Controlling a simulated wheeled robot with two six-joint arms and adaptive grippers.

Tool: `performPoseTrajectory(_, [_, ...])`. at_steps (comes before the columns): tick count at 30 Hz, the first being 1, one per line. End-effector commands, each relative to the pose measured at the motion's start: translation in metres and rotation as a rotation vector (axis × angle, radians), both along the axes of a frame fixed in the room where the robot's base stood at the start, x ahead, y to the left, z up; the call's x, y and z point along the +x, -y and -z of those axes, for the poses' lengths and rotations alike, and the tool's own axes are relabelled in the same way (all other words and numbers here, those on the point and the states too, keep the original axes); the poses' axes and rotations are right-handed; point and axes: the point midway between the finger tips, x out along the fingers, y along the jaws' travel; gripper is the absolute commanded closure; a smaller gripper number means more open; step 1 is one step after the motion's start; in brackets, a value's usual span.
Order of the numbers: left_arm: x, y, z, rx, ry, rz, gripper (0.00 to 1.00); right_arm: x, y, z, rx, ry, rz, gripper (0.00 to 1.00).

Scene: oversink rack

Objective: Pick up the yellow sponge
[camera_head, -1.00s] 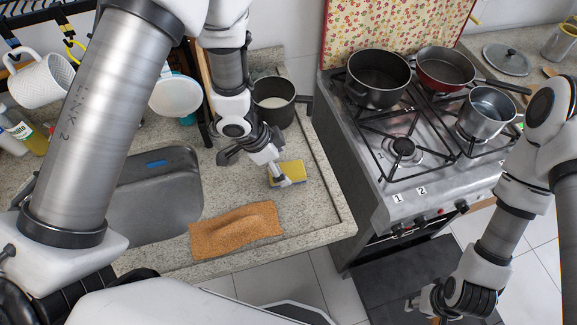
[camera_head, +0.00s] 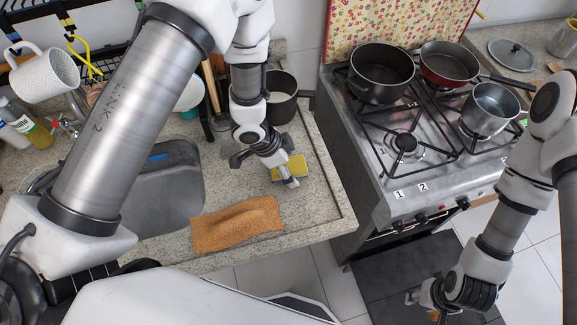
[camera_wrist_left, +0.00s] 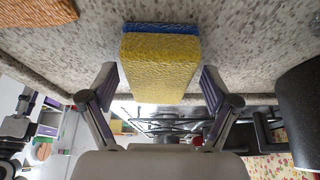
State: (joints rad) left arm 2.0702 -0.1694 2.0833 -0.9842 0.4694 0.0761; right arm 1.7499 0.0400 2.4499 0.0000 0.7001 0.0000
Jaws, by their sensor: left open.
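The yellow sponge (camera_head: 293,168) with a blue layer lies on the stone counter, right of the sink. My left gripper (camera_head: 280,172) is just above and beside it and partly covers it in the head view. In the left wrist view the yellow sponge (camera_wrist_left: 158,66) sits between the two open fingers of my left gripper (camera_wrist_left: 159,90), with a gap on each side. Its blue layer shows at the upper edge. My right gripper (camera_head: 422,302) hangs low at the right, in front of the stove, far from the sponge; its finger opening is too small to make out.
A brown cloth (camera_head: 238,226) lies on the counter in front of the sponge. A dark pot (camera_head: 283,97) stands behind it. The steel sink (camera_head: 165,190) is at the left, the stove (camera_head: 400,185) with several pans at the right. The counter has a raised edge (camera_head: 335,195).

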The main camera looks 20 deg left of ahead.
Motion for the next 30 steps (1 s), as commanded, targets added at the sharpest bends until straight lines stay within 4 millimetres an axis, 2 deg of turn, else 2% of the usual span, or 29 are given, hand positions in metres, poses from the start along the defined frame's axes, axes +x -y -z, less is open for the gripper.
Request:
performPoseTrajectory(5, [0.0,0.0,0.0,0.0,0.0,0.0,0.12,0.0,0.0,0.0,0.0,0.0,0.0,0.6])
performPoseTrajectory(8, [0.0,0.0,0.0,0.0,0.0,0.0,0.44,0.0,0.0,0.0,0.0,0.0,0.0,0.6])
performPoseTrajectory(9, [0.0,0.0,0.0,0.0,0.0,0.0,0.58,0.0,0.0,0.0,0.0,0.0,0.0,0.6])
performPoseTrajectory(10, [0.0,0.0,0.0,0.0,0.0,0.0,0.62,0.0,0.0,0.0,0.0,0.0,0.0,0.6])
performPoseTrajectory(24, [0.0,0.0,-0.006,0.001,0.001,0.003,0.62,0.0,0.0,0.0,0.0,0.0,0.0,0.6])
performPoseTrajectory(30, [-0.001,-0.001,-0.024,0.0,0.0,-0.003,0.62,0.0,0.0,-0.019,0.0,0.0,0.0,0.6])
